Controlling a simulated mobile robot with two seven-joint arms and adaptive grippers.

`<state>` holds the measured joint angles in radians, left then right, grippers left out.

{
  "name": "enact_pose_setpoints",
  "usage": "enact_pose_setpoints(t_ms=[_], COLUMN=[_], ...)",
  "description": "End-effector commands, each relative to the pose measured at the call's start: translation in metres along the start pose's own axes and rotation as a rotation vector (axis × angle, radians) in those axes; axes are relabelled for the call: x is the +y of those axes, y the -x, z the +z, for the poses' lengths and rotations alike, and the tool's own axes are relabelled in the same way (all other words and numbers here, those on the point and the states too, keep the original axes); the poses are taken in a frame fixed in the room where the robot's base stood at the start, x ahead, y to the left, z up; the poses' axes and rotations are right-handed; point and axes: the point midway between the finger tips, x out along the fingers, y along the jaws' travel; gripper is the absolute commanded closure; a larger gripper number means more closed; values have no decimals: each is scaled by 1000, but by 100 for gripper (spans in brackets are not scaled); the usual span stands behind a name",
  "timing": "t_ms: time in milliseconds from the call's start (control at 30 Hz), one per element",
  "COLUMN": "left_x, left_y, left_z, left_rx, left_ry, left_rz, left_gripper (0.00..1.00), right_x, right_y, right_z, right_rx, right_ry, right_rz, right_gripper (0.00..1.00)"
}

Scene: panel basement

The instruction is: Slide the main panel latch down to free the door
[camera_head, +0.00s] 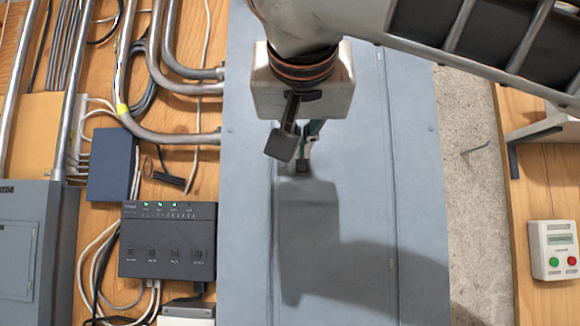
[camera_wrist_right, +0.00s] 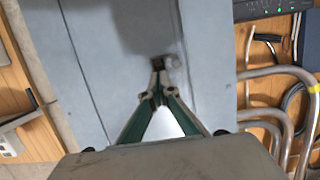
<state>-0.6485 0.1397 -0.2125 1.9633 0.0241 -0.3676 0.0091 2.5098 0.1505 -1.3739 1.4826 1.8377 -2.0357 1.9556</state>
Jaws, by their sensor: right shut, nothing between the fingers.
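The grey main panel (camera_head: 418,200) stands upright in front of me, with its narrow door (camera_head: 360,165) in the middle and thin seams on both sides. My right gripper (camera_head: 303,165) comes down from above, in front of the door's upper left part. Its fingers are shut and empty, with the tips at or very near the door's surface. The right wrist view also shows the closed fingertips (camera_wrist_right: 158,64) against the grey door (camera_wrist_right: 140,40). A small pale part beside the tips is too unclear to name. I cannot make out the latch for certain. My left gripper is not in view.
A black box with green lights (camera_head: 168,240) and a blue box (camera_head: 110,165) sit left of the panel. Metal conduits (camera_head: 165,135) run into its left side. A small control box with red and green buttons (camera_head: 554,250) hangs at the far right.

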Motion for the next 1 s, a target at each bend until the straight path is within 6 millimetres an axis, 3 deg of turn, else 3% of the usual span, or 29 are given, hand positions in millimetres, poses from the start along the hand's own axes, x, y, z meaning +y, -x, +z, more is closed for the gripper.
enact_pose_setpoints(t_ms=[567, 1000], left_x=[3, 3], left_y=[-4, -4], left_z=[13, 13], left_rx=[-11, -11], left_ry=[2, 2], left_rz=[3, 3], left_gripper=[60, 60], right_x=[0, 0], right_y=[40, 44], right_z=[10, 11], right_rx=[3, 1], right_ry=[1, 1], right_rz=[0, 0], right_gripper=[100, 100])
